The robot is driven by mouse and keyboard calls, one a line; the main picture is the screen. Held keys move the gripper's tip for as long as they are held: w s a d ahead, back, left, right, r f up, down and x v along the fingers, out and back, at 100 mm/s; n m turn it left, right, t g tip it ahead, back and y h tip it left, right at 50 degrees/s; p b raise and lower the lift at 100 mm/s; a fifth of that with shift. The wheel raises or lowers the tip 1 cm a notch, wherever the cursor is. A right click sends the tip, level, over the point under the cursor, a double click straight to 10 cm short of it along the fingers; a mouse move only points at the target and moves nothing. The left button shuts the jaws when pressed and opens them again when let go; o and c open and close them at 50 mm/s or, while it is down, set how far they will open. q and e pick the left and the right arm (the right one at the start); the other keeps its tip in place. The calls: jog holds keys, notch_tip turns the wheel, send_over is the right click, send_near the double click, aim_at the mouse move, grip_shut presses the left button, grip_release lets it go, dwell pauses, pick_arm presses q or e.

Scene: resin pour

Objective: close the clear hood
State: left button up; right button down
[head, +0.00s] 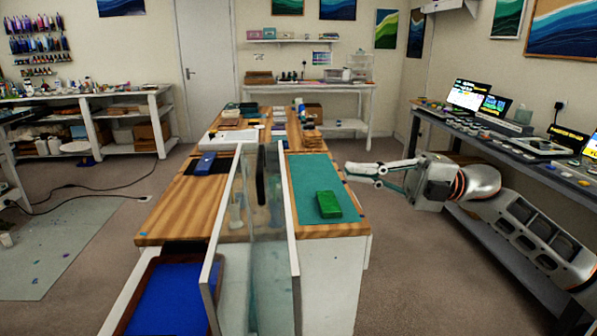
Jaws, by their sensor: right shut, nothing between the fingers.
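I cannot tell exactly how far the hood is swung open. My right gripper (349,172) is shut and empty. It is to the right of the hood, beyond the table's right edge, well apart from the hood and touching nothing visible. My left gripper is not in view.
A blue-bottomed tray (133,294) lies at front left of the hood. A green block (328,204) rests on a teal mat (309,174) right of the hood. The wooden table (180,212) holds several items farther back. A grey bench (480,136) with screens runs along the right wall.

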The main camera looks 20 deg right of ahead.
aim_at(284, 180)
jog(key=shift+p+x, duration=1.25)
jog(key=shift+x, duration=5.7)
